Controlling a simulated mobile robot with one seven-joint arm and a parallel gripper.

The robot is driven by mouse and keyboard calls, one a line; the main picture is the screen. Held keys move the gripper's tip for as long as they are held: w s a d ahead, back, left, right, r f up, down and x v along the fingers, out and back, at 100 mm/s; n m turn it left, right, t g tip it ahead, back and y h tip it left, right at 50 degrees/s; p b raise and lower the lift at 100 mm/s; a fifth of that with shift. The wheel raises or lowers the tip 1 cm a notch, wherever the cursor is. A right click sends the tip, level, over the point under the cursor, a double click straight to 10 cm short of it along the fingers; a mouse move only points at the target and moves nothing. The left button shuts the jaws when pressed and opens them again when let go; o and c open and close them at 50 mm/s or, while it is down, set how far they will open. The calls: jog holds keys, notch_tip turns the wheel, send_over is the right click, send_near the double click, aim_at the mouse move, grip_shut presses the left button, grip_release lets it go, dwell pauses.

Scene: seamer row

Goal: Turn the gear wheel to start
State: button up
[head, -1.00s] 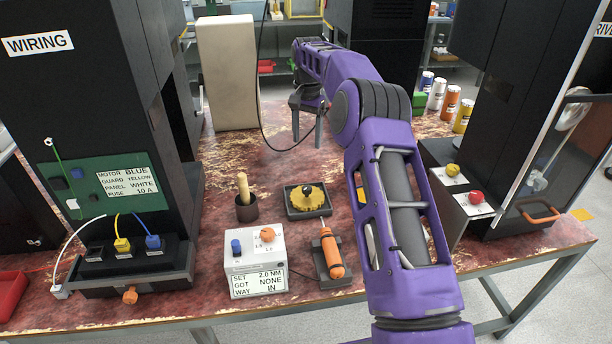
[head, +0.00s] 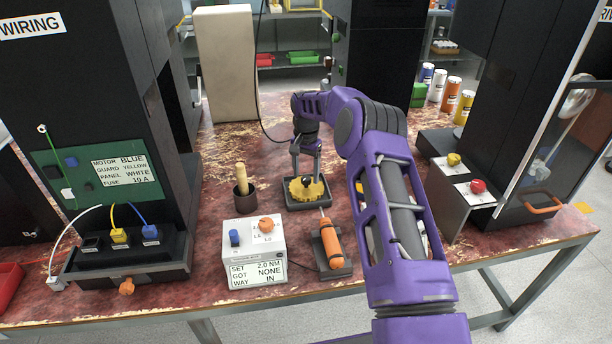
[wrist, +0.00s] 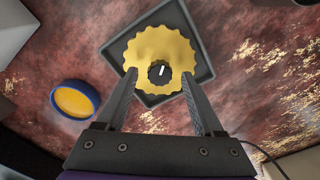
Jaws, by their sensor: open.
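The yellow gear wheel (head: 299,193) lies in a dark square tray (head: 328,201) in the middle of the table. It has a dark round hub with a white mark, seen in the wrist view on the gear wheel (wrist: 150,44). My gripper (head: 306,176) is open above the gear wheel, pointing down. In the wrist view the two fingers of my gripper (wrist: 160,82) stand apart on either side of the gear's near part, with nothing held between them. I cannot tell whether the fingertips touch the gear.
A dark cup with a wooden handle (head: 240,174) stands left of the tray. An orange-handled driver (head: 331,245) lies in a holder in front. A white control box (head: 246,238) is at front left. Black cabinets flank the table, and several cans (head: 451,97) stand at back right.

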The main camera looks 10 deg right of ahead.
jog(key=shift+f, duration=0.4)
grip_shut()
dwell(0.4)
jog(key=n, duration=0.4)
jog(key=shift+n, duration=0.3)
jog(key=n, duration=0.4)
jog(key=shift+r+n, duration=0.1)
jog(key=shift+n, duration=0.3)
